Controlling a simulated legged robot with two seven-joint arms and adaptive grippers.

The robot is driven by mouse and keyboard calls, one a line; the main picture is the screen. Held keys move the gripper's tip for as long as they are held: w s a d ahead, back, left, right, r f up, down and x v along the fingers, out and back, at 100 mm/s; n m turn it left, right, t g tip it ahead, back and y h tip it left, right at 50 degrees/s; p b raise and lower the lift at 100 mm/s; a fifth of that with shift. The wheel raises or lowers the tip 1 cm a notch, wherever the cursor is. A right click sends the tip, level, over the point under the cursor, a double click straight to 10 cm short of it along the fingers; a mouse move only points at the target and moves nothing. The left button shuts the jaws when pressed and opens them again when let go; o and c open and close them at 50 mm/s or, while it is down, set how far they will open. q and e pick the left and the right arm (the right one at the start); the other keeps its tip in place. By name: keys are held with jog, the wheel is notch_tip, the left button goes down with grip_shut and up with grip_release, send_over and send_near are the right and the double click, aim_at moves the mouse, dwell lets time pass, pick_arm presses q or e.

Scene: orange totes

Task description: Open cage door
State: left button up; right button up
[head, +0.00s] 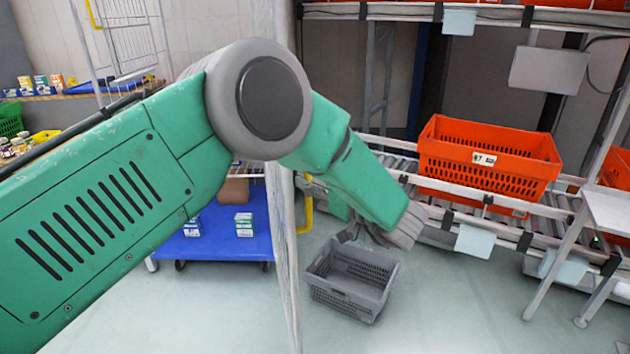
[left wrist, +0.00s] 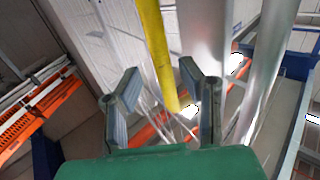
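The cage door shows edge-on as a pale upright frame (head: 286,250) in the middle of the head view, with a yellow handle (head: 306,214) on its right side. My left gripper (head: 312,188) is beside that handle, partly hidden behind my own green forearm. In the left wrist view, my left gripper's two grey fingers (left wrist: 160,85) are spread apart. The yellow handle (left wrist: 157,50) runs down between them, and a gap shows on both sides of it. I cannot tell whether it touches a finger. My right gripper is in neither view.
A blue platform (head: 220,244) with small boxes stands left of the door frame. A grey crate (head: 350,280) lies on the floor to the right. An orange tote (head: 490,160) sits on a roller conveyor behind it. The front floor is clear.

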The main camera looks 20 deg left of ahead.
pick_arm(q)
jog(key=v, duration=1.1)
jog(key=shift+s+d+f, duration=0.15)
jog(key=shift+s+d, duration=0.15)
jog(key=shift+s, duration=0.05)
